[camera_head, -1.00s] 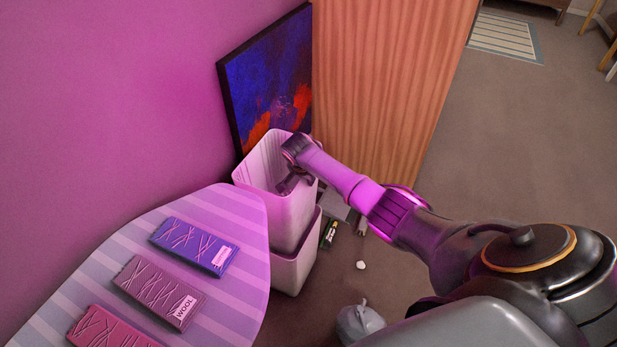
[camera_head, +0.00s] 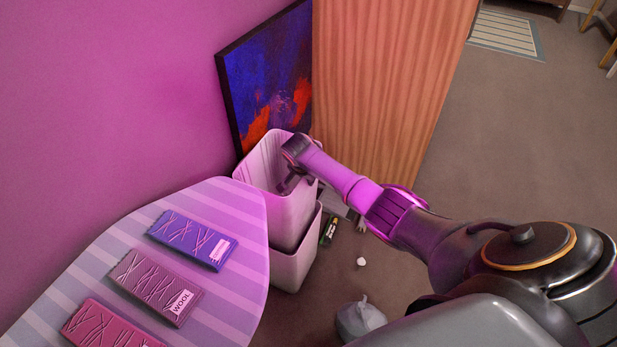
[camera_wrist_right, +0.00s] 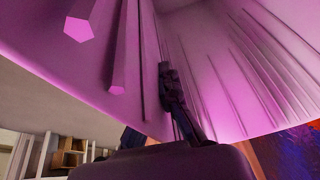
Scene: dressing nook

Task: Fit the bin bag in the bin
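The white bin bag (camera_head: 292,217) is an open-mouthed, box-like sleeve with creased inner walls. It sits upright over the pale bin (camera_head: 295,268), whose lower part shows beneath the bag's edge. My right gripper (camera_head: 290,183) reaches down at the mouth of the bag on its right side. In the right wrist view, the dark fingers (camera_wrist_right: 160,118) appear shut on the pink-lit bag (camera_wrist_right: 225,85), with one finger in front of its edge and the other mostly hidden behind it. My left gripper is not in view.
A striped board (camera_head: 225,285) with several wrapped packets stands at the left, close to the bin. A dark painting (camera_head: 270,85) and wooden panel (camera_head: 385,80) stand behind. A tied grey bag (camera_head: 360,320) and crumpled scrap (camera_head: 361,262) lie on the floor.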

